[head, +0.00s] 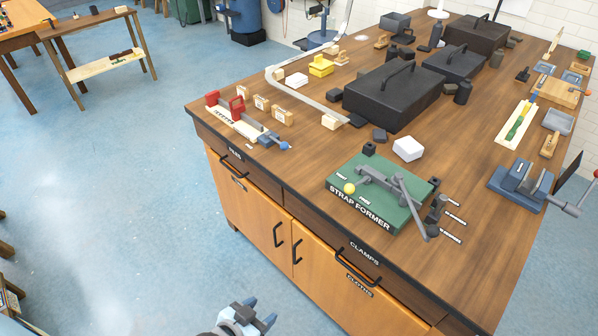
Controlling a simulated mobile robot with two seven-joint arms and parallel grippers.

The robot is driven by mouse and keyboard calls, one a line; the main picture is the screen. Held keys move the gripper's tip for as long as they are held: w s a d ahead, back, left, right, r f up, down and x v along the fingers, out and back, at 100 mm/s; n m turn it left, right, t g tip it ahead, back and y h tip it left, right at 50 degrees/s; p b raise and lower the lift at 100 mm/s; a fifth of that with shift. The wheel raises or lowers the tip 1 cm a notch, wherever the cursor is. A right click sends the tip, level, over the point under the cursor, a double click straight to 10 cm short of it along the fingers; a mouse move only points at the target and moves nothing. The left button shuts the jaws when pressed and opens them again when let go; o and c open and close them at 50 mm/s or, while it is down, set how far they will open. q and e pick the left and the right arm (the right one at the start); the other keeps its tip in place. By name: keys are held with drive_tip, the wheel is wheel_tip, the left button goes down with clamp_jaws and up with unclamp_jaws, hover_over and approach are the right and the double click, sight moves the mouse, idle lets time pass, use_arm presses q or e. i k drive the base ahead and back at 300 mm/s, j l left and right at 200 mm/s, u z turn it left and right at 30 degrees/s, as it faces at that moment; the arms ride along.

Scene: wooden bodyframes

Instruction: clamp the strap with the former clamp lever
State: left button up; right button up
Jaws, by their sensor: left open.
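The strap former (405,213) is a green block with a white label, near the front edge of the wooden bench. Grey levers (405,197) stand on and across it, one slanting down over its front right side. A yellow ball knob (349,188) sits at its left side; I cannot tell for sure which lever carries it. I cannot clearly make out a strap in the former. My left gripper (259,313) is open and empty, at the bottom of the picture, in front of the bench cabinets and well apart from the former. My right gripper is not in view.
A white block (408,149) and dark box (394,96) stand behind the former. A blue vise (519,187) is to its right, and rods with dark fittings (437,208) lie beside it. A long bent grey strip (305,98) lies at left.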

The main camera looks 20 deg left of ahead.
sight(349, 189)
drive_tip(key=u, duration=0.15)
drive_tip(key=i+j+z, duration=0.1)
drive_tip(key=j, duration=0.25)
drive_tip(key=i+j+z, duration=0.1)
drive_tip(key=i+j, duration=0.15)
drive_tip(key=i+j+z, duration=0.1)
drive_tip(key=j, duration=0.35)
drive_tip(key=i+j+z, duration=0.1)
drive_tip(key=j, duration=0.25)
drive_tip(key=i, duration=0.1)
